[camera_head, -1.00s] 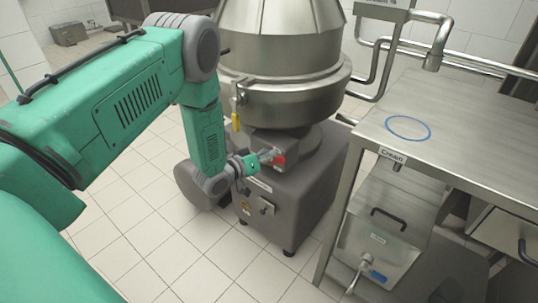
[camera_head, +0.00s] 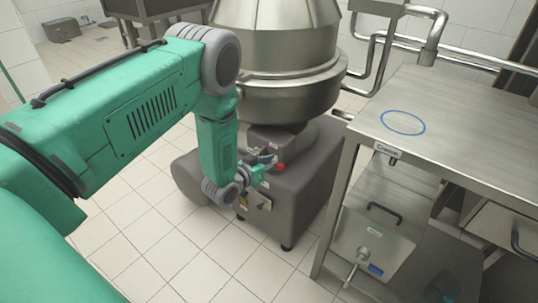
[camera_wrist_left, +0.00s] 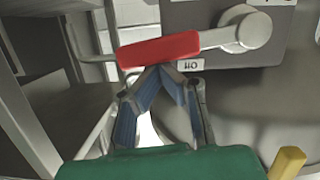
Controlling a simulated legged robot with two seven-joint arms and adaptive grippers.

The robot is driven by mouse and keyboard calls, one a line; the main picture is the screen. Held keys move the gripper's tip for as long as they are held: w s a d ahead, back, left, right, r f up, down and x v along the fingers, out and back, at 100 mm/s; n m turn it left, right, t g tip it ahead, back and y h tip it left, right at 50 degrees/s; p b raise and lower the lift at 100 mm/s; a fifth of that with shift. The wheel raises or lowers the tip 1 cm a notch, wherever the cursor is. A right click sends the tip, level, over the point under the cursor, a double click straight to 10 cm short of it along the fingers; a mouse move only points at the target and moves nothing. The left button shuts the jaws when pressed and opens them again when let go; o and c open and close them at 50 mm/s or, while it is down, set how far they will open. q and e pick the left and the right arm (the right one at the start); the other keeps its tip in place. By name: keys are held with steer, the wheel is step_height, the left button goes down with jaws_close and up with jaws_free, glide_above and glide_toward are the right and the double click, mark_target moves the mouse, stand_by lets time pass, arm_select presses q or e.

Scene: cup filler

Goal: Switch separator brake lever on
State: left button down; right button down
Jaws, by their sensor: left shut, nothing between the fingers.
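The separator (camera_head: 278,60) is a large steel bowl on a dark grey base. Its brake lever has a red grip (camera_head: 281,167) at the base's top, partly hidden by my left gripper in the head view. In the left wrist view the red grip (camera_wrist_left: 158,49) points left from a round grey pivot (camera_wrist_left: 245,28), and a small label (camera_wrist_left: 190,65) lies just below it. My left gripper (camera_head: 268,163) is shut and empty. In the left wrist view its blue-padded fingertips (camera_wrist_left: 160,72) meet right at the grip's lower edge; contact is unclear. My right gripper is out of view.
A steel table (camera_head: 460,115) with a blue ring (camera_head: 402,122) stands to the right. A steel box with a tap (camera_head: 372,250) is under it. A yellow piece (camera_wrist_left: 287,163) shows in the left wrist view's lower right. Tiled floor lies in front of the base.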

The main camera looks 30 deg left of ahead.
arm_select(q)
step_height(320, 180, down, 6)
steer(key=m+y+b, duration=0.2)
steer(key=m, duration=0.3)
steer(key=shift+d, duration=0.35)
steer(key=shift+s+f, duration=0.1)
steer(key=shift+f, duration=0.1)
